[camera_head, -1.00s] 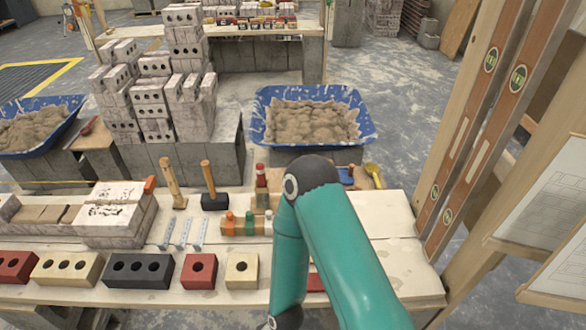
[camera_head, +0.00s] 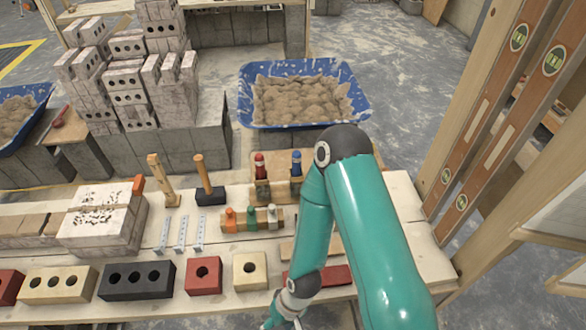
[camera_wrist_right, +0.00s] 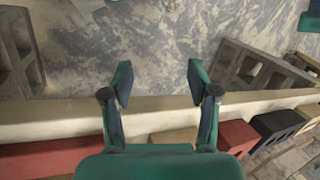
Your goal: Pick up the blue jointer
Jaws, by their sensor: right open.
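The blue jointer (camera_head: 296,163) appears to be the blue-handled tool standing upright in a wooden holder at the back of the bench, next to a red-handled one (camera_head: 260,166). Its lower part is hard to make out. My right arm stands just right of it and its gripper (camera_head: 283,318) is low at the front edge of the bench, partly cut off, well apart from the jointer. In the right wrist view the right gripper (camera_wrist_right: 160,80) is open with nothing between its fingers. The jointer does not show there. My left gripper is not in view.
A holder (camera_head: 252,226) with orange, green and white handles stands in front of the jointer. Hammers (camera_head: 208,180) stand to its left. Red, cream and black bricks (camera_head: 137,280) line the bench's front. A blue mortar tub (camera_head: 362,112) is behind. Wooden posts with levels (camera_head: 500,110) stand right.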

